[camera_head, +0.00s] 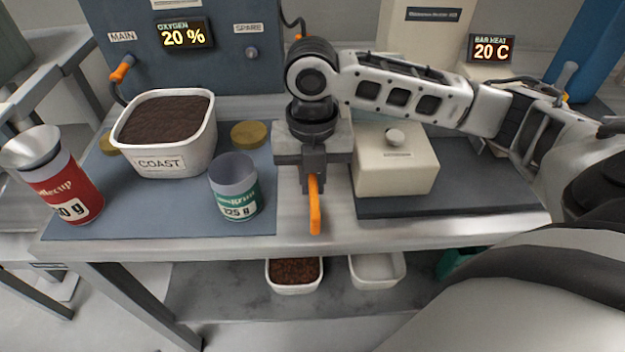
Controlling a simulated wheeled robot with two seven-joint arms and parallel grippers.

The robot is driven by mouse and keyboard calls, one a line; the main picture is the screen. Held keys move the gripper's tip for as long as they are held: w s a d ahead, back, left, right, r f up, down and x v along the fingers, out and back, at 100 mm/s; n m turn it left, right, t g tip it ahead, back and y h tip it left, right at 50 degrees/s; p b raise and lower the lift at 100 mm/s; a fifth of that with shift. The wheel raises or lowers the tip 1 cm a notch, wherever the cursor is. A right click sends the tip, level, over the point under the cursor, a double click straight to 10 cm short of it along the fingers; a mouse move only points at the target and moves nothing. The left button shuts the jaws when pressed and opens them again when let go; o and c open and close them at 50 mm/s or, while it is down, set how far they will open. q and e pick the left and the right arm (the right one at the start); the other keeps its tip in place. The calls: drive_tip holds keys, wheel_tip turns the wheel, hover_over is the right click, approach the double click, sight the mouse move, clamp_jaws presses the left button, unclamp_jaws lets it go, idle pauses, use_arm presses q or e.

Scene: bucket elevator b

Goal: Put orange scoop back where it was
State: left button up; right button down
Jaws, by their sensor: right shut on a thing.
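The orange scoop (314,206) shows as an orange handle or bar pointing down toward the front edge of the table. My right gripper (313,178) is shut on it, above the bare strip of table between the two dark mats. The gripper hides the upper part of the scoop, and I cannot tell whether the scoop touches the table. A white tub labelled COAST (163,165), filled with dark brown matter, stands at left on the left mat. My left gripper is not in view.
A green-labelled cup (236,187) stands close left of my gripper; a red can (64,185) with a funnel stands far left. A cream lidded box (394,165) is close right. Below, a shelf (225,290) holds two small tubs.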

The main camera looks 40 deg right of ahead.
drive_tip(key=shift+f, duration=0.25)
drive_tip(key=shift+f, duration=0.5)
idle(0.3)
drive_tip(key=shift+s+f, duration=0.1)
drive_tip(key=shift+f, duration=0.25)
